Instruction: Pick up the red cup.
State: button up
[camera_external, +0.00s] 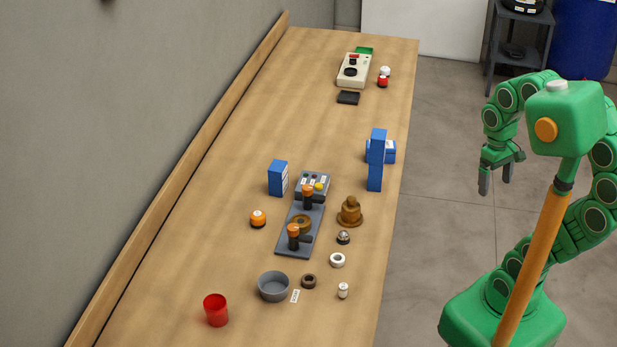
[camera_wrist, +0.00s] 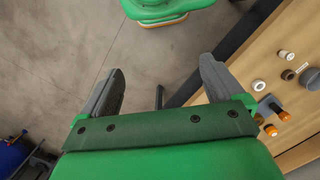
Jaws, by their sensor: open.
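The red cup (camera_external: 216,311) stands upright on the wooden table (camera_external: 150,290), near its close left end in the external view. My gripper (camera_external: 497,180) hangs over the floor to the right of the table, far from the cup. Its two dark fingers are apart and empty, which also shows in the wrist view (camera_wrist: 162,85). The cup cannot be seen in the wrist view.
A grey bowl (camera_external: 273,287) stands to the right of the cup. Several small parts and a grey plate (camera_external: 285,241) with orange-topped posts lie beyond it. Blue boxes (camera_external: 277,178) and a beige device (camera_external: 353,71) stand farther back. A wall ledge (camera_external: 190,165) runs along the left.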

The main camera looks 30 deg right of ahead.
jog(key=w+a+r+n+t+y, duration=0.2)
jog(key=w+a+n, duration=0.1)
jog(key=w+a, duration=0.5)
jog(key=w+a+r+n+t+y, duration=0.1)
jog(key=w+a+n+y, duration=0.15)
jog(key=w+a, duration=0.6)
jog(key=w+a+r+n+t+y, duration=0.1)
jog(key=w+a+r+n+y, duration=0.15)
jog(key=a, duration=0.75)
jog(key=w+a+r+n+t+y, duration=0.1)
jog(key=w+a+r+y, duration=0.15)
jog(key=a, duration=0.75)
jog(key=w+a+r+n+t+y, duration=0.1)
jog(key=a+r, duration=0.2)
jog(key=a, duration=0.7)
jog(key=a+f+t, duration=0.2)
jog(key=a, duration=0.8)
jog(key=a+f+t, duration=0.2)
jog(key=a, duration=0.8)
jog(key=s+a+f, duration=0.1)
jog(key=a+f, duration=0.1)
jog(key=f, duration=0.4)
jog(key=s+a+f+m+t+h, duration=0.1)
jog(key=s+a+f, duration=0.1)
jog(key=f, duration=0.4)
jog(key=shift+f, duration=0.15)
